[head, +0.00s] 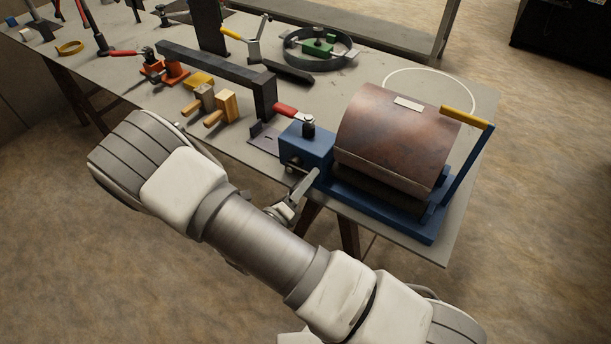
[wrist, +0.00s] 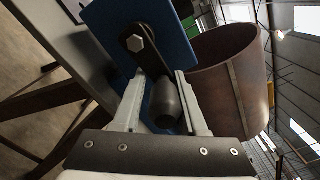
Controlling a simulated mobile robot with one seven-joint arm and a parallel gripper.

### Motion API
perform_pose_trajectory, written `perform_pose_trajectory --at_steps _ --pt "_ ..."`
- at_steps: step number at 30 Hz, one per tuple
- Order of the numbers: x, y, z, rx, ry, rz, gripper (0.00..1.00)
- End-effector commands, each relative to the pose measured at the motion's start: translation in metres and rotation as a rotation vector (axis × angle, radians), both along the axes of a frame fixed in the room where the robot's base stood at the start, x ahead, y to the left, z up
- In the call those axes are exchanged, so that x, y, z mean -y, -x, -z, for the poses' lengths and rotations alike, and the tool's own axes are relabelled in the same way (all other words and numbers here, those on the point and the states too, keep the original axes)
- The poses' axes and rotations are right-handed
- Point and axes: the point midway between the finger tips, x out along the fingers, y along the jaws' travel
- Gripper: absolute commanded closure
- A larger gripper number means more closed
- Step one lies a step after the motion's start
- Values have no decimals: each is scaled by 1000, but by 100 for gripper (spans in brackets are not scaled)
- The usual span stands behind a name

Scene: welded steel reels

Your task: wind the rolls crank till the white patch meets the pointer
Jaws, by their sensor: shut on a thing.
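The blue rolls (head: 384,213) stand at the bench's near right corner with a curved brown steel sheet (head: 385,140) on them. The white patch (head: 408,103) is on top of the sheet. The yellow pointer (head: 465,117) sits on a blue post at the right, its tip over the sheet's right edge, with a gap between it and the patch. My gripper (wrist: 160,82) is shut on the dark handle of the rolls crank (wrist: 165,104), whose black arm runs up to a bolt on the blue housing. In the head view my arm partly hides the gripper (head: 290,203).
A red-handled clamp (head: 289,111) and a dark steel frame (head: 215,68) are left of the rolls. Wooden-handled blocks (head: 219,110) lie near the bench's front edge. A ring with a green part (head: 318,46) is behind. A white circle marks the bench behind the sheet.

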Motion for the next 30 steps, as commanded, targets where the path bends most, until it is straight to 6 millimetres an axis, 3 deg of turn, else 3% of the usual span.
perform_pose_trajectory --at_steps 15,16,19,30 --pt "-1 -3 -5 1 17 -3 100" --pt "-1 -3 -5 1 17 -3 57" --pt "-1 -3 -5 1 17 -3 39" --pt "-6 4 -2 -8 16 -4 38"
